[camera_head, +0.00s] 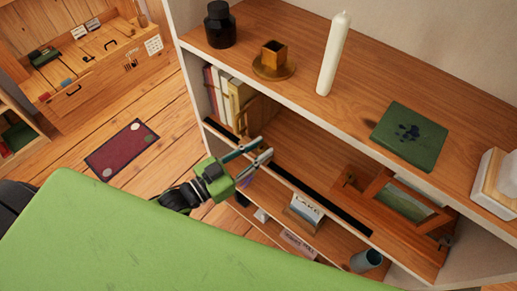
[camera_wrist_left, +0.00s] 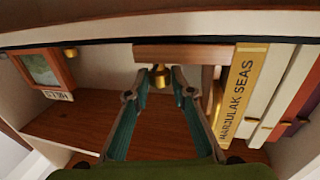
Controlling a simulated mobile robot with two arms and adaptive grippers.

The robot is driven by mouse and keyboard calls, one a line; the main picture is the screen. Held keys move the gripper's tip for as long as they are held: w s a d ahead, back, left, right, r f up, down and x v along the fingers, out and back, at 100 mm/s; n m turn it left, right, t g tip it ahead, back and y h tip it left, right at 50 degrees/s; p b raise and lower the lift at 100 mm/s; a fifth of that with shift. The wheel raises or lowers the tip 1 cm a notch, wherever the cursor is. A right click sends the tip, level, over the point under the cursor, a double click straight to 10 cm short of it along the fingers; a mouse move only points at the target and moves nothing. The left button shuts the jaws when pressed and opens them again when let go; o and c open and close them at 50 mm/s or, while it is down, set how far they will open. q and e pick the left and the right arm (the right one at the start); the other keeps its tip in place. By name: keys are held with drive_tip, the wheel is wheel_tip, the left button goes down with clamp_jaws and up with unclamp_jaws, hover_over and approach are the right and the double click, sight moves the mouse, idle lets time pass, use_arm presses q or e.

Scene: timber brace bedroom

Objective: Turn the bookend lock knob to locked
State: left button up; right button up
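The brass lock knob (camera_wrist_left: 160,76) hangs at the wooden bookend (camera_wrist_left: 185,53) in the left wrist view. My left gripper (camera_wrist_left: 160,73) has its two fingers apart, with the knob between or just beyond the tips. A gap shows on both sides of the knob, and I cannot tell whether either finger touches it. In the head view my left gripper (camera_head: 266,148) reaches to the shelf's front edge, near the row of books. The knob cannot be made out clearly there. My right gripper is not in view.
A gold book (camera_wrist_left: 238,92) lettered "Harjulak Seas" stands beside the bookend. A framed picture (camera_wrist_left: 43,68) is on the other side. Above, the shelf top holds a black bottle (camera_head: 220,24), a candle (camera_head: 333,55) and a green book (camera_head: 409,135). A shelf edge lies close to the gripper.

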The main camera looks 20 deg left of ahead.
use_arm(q)
drive_tip(key=shift+o, duration=1)
drive_tip(key=shift+s, duration=0.1)
drive_tip(key=v, duration=1.1)
drive_tip(key=shift+s+a, duration=0.2)
drive_tip(key=shift+s, duration=0.15)
drive_tip(key=shift+f, duration=0.15)
